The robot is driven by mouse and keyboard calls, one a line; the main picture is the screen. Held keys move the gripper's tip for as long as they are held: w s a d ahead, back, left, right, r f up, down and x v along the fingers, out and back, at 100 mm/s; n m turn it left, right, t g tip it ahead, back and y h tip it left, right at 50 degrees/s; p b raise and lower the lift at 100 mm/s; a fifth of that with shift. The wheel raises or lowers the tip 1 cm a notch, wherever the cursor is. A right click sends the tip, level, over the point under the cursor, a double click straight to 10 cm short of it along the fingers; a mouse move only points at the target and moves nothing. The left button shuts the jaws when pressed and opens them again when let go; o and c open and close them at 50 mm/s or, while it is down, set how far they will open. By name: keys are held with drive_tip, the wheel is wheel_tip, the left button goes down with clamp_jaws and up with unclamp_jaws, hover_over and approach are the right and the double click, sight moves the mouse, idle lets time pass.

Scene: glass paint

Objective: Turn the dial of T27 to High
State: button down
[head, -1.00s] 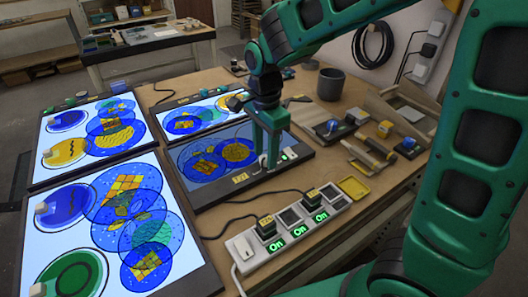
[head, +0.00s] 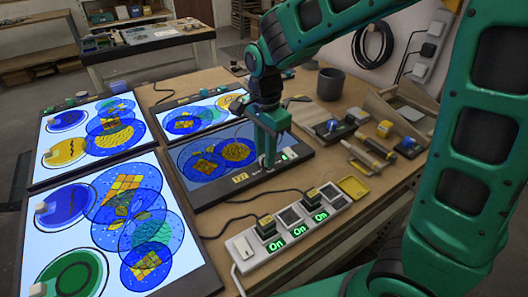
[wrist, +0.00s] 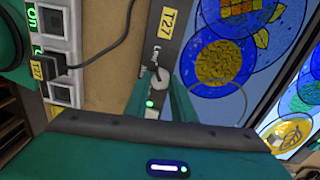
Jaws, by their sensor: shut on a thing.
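The T27 light panel (head: 205,165) lies on the bench with stained-glass pieces on its dim blue surface. Its yellow T27 tag (wrist: 170,22) is on the dark frame, and the tag also shows in the head view (head: 240,177). My gripper (head: 267,163) points down at the panel's front right frame. In the wrist view its fingers (wrist: 158,92) are shut on the small dial (wrist: 153,72), which they partly hide. A green light (wrist: 149,103) glows beside it. The dial's exact setting cannot be read.
A white power strip (head: 238,248) with green On displays and black plugs stands in front; a plug tagged T27 (wrist: 37,68) is in it. Cables run close to the panel. Brighter glass panels (head: 110,215) lie to the left. Tools and a grey pot (head: 331,82) are at right.

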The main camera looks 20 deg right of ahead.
drive_tip(key=n, duration=0.6)
drive_tip(key=shift+w+r+n, duration=0.1)
drive_tip(key=shift+w+n, duration=0.05)
drive_tip(key=shift+n, duration=0.25)
drive_tip(key=n, duration=0.6)
drive_tip(key=shift+a, duration=0.1)
drive_tip(key=n, duration=0.5)
drive_tip(key=shift+n, duration=2.6)
drive_tip(key=c, duration=1.5)
unclamp_jaws()
